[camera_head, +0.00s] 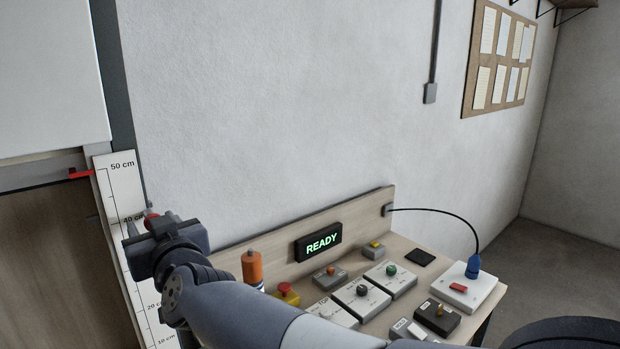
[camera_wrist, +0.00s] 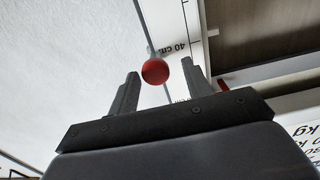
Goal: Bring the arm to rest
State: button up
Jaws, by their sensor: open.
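My gripper (camera_head: 140,229) is raised at the left, in front of the height scale (camera_head: 118,177) beside the shutter. In the wrist view its two dark fingers (camera_wrist: 160,90) stand apart. A red ball (camera_wrist: 155,71) on a thin grey rod or cord shows between and beyond the fingertips; whether it touches them I cannot tell. In the head view a bit of red (camera_head: 152,217) shows just behind the gripper. My arm runs from the bottom edge up to the left, over the front of the desk.
The desk (camera_head: 232,262) holds several control boxes, a red mushroom button (camera_head: 287,289), an orange cylinder (camera_head: 252,267) and a lit display (camera_head: 318,242) reading READY. A blue plug (camera_head: 473,267) with a black cable stands at right. A red pointer (camera_head: 81,174) sits near 50 cm.

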jog(key=shift+x, duration=1)
jog(key=shift+w+f, duration=0.1)
jog(key=shift+w, duration=0.05)
jog(key=shift+w+d, duration=0.25)
jog(key=shift+d, duration=0.2)
jog(key=shift+a, duration=0.15)
